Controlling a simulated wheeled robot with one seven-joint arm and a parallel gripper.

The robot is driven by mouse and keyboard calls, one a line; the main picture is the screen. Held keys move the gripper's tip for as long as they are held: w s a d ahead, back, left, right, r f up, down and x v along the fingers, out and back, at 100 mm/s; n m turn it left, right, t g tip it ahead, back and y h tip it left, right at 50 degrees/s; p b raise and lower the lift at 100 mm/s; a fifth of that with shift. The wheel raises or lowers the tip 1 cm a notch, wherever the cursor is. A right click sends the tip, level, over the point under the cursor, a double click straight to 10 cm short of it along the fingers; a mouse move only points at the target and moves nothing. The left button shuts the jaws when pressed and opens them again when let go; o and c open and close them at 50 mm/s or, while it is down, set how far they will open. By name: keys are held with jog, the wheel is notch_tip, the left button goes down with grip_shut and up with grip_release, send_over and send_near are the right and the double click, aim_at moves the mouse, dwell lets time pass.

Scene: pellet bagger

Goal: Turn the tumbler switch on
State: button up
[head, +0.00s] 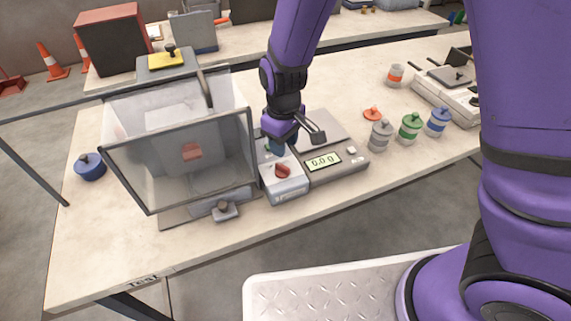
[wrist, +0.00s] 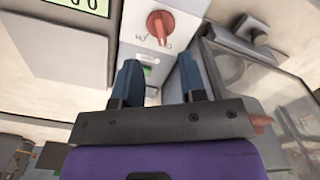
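A small pale control box (head: 286,188) stands between the clear-walled enclosure and the scale. A red knob (head: 282,171) sits on its top; in the wrist view the red knob (wrist: 160,24) has small printed marks beside it. A small green part (wrist: 147,71) shows behind the knob, between my fingers. It may be the tumbler switch, but its shape and position are too small to read. My gripper (wrist: 160,76) is open and empty, its two blue fingers apart over the box's rear part. In the head view my gripper (head: 277,146) partly hides that area.
The clear-walled enclosure (head: 130,165) stands close on the left, with a grey latch or knob (head: 225,210) at its front. The scale (head: 345,168), reading 0.0, adjoins on the right. Several lidded pots, including a green one (head: 410,128), stand farther right. The front table strip is clear.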

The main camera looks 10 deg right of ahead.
aim_at(284, 166)
notch_tip(284, 166, down, 8)
jog(key=shift+f, duration=0.15)
dwell(0.4)
grip_shut()
